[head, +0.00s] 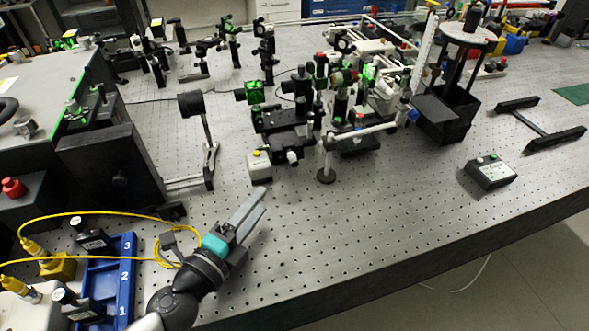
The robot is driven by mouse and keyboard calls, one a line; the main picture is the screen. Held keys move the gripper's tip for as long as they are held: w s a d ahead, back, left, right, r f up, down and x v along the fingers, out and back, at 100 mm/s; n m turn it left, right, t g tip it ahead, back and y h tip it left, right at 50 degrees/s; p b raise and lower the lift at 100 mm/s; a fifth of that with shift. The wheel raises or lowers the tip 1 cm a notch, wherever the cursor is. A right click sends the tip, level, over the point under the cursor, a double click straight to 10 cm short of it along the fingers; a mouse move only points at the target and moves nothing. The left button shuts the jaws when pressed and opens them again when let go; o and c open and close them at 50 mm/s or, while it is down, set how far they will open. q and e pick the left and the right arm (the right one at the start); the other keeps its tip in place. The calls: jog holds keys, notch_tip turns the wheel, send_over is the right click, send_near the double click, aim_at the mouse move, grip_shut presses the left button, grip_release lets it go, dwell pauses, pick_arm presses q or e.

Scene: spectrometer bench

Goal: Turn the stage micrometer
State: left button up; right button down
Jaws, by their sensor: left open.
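A black translation stage (280,140) stands on the perforated bench near the middle of the head view, with optic mounts around it. A small pale knob (292,156) at its front looks like the micrometer, but it is too small to be sure. My left gripper (263,198) is open and empty. It points up and to the right over the bare bench, in front of the stage and apart from it. My right gripper is not in view.
A blue numbered rack (122,285) and yellow fibre cable (140,259) lie at front left. The front-right bench is clear around a black box (490,174).

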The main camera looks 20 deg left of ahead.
pick_arm(q)
jog(key=shift+w, duration=0.3)
jog(key=p, duration=0.2)
send_near(293, 159)
jog(key=x, duration=0.6)
jog(key=f+p+x, duration=0.1)
jog(key=x, duration=0.2)
jog(key=shift+s, duration=0.1)
jog(key=shift+w+d, duration=0.15)
jog(key=shift+w, duration=0.5)
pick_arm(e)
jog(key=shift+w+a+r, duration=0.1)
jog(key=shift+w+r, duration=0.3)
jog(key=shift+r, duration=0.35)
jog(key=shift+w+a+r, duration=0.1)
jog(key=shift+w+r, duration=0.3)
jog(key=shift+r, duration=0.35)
pick_arm(q)
grip_shut()
